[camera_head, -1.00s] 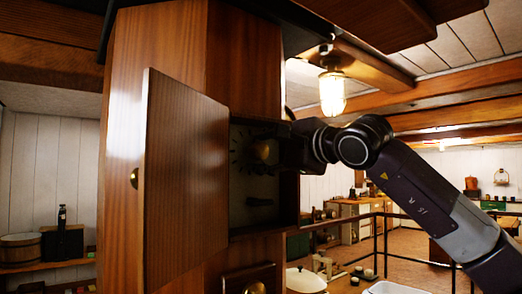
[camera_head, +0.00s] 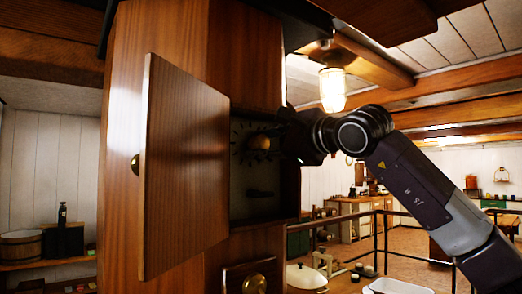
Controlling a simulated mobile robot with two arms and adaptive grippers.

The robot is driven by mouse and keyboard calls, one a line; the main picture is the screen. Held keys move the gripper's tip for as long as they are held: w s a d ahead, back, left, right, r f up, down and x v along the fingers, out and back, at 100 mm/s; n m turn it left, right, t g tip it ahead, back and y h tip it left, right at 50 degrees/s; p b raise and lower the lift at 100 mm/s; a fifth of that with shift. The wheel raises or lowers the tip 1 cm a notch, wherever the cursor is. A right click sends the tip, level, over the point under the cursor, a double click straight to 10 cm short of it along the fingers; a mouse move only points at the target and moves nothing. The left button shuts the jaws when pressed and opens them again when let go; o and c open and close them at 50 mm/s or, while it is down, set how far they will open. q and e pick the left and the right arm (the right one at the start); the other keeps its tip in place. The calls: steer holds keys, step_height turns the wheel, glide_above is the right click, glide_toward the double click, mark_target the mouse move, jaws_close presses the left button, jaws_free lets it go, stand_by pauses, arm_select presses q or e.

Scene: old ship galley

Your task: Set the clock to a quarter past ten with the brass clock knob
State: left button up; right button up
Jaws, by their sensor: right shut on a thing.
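The brass clock knob (camera_head: 259,143) sits at the middle of a dark clock face (camera_head: 240,148) inside the tall wooden case (camera_head: 243,60). Dark hour marks show around the left of the face. My right gripper (camera_head: 275,142) reaches in from the right and is shut on the knob. Its fingers and the wrist hide the right part of the face. I cannot make out where the clock hands point. My left gripper is not in view.
The case door (camera_head: 184,160) stands open toward me on the left. A dark fitting (camera_head: 261,194) sits below the clock face. Another brass knob (camera_head: 254,284) is lower on the case. A lit lamp (camera_head: 332,90) hangs behind my right arm.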

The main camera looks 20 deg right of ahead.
steer(key=m+b, duration=0.1)
steer(key=m, duration=0.1)
steer(key=shift+a+f+m+b, duration=0.15)
steer(key=shift+f+m+b, duration=0.15)
steer(key=shift+m+b, duration=0.1)
steer(key=m+b, duration=0.1)
steer(key=m, duration=0.1)
steer(key=shift+m, duration=0.3)
steer(key=m+b, duration=0.2)
steer(key=m, duration=0.3)
steer(key=shift+r, duration=0.15)
steer(key=shift+m, duration=0.3)
steer(key=o, duration=1.2)
steer(key=shift+s+r, duration=0.1)
steer(key=shift+c, duration=0.2)
steer(key=v, duration=1.2)
